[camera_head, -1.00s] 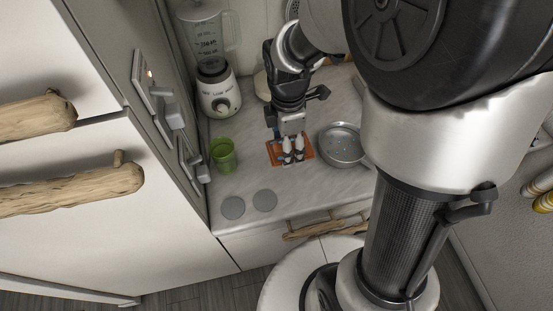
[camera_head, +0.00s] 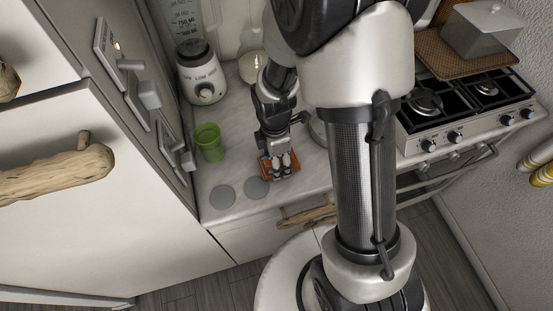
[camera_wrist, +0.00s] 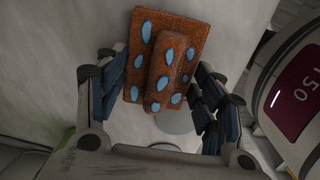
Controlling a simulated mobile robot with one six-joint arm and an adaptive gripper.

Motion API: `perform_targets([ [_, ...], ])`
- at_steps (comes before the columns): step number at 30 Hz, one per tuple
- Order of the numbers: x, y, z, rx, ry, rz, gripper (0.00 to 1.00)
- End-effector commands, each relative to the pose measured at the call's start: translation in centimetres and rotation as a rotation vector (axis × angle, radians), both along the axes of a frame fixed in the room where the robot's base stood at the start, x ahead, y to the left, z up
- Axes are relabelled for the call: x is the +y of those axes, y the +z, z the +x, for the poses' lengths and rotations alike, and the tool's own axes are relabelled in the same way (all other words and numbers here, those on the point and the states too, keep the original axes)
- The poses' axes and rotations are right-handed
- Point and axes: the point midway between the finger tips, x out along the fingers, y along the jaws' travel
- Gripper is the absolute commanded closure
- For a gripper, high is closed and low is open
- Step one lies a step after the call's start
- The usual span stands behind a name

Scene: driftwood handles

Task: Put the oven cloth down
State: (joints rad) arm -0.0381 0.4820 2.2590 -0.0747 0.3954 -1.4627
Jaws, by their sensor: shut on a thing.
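The oven cloth is orange-brown with blue oval spots (camera_wrist: 190,35). It shows in the head view as a small orange patch (camera_head: 293,174) over the counter, near the front edge, just right of two grey discs. My gripper (camera_head: 280,163) points down at it, and in the wrist view my gripper (camera_wrist: 163,88) is shut on the cloth, with blue-padded fingers on both sides of a raised fold. I cannot tell whether the cloth touches the counter.
A green cup (camera_head: 208,141) and a blender (camera_head: 202,80) stand left on the counter. Two flat grey discs (camera_head: 222,196) lie near the front edge. My arm mostly hides a metal pan (camera_head: 318,128). A gas hob (camera_head: 460,105) is at the right.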

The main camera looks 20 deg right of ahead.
Motion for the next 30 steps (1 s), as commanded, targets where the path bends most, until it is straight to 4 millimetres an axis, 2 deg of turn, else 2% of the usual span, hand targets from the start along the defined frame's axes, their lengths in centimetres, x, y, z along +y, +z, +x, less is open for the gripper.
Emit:
perform_targets([
  [5, -0.01, 0.15, 0.04, -0.001, 0.000, 0.000, 0.57],
  [14, 0.00, -0.81, 0.02, 0.000, 0.000, 0.000, 0.57],
  [15, 0.00, -0.69, 0.02, -0.001, 0.000, 0.000, 0.35],
  [23, 0.00, -0.64, 0.02, -0.001, 0.000, 0.000, 0.18],
  [30, -0.01, -0.64, 0.02, -0.001, 0.000, 0.000, 0.18],
])
